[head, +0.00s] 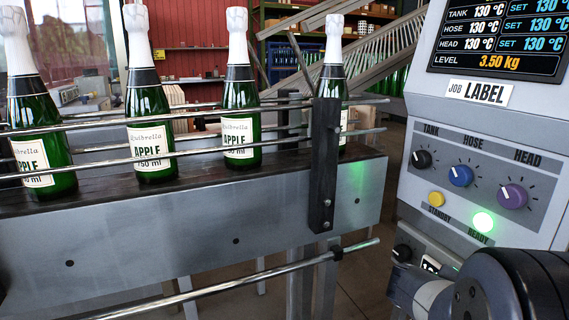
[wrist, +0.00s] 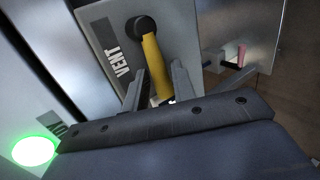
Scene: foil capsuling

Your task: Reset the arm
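My arm shows at the lower right of the head view, and my gripper is out of that view. In the wrist view my gripper (wrist: 160,68) is open, with its two grey fingers apart. A yellow lever handle (wrist: 153,58) on a black round pivot shows between the fingers, on a grey panel marked VENT. The handle hangs down, slightly tilted. Its lower end runs down towards the gripper body. I cannot tell whether a finger touches it.
A control cabinet (head: 481,130) with a screen, knobs and a lit green READY lamp (head: 483,222) stands at the right. Several foil-topped green bottles (head: 150,125) stand on a conveyor (head: 190,235) between metal guide rails. A small pink item (wrist: 241,55) shows at the wrist view's upper right.

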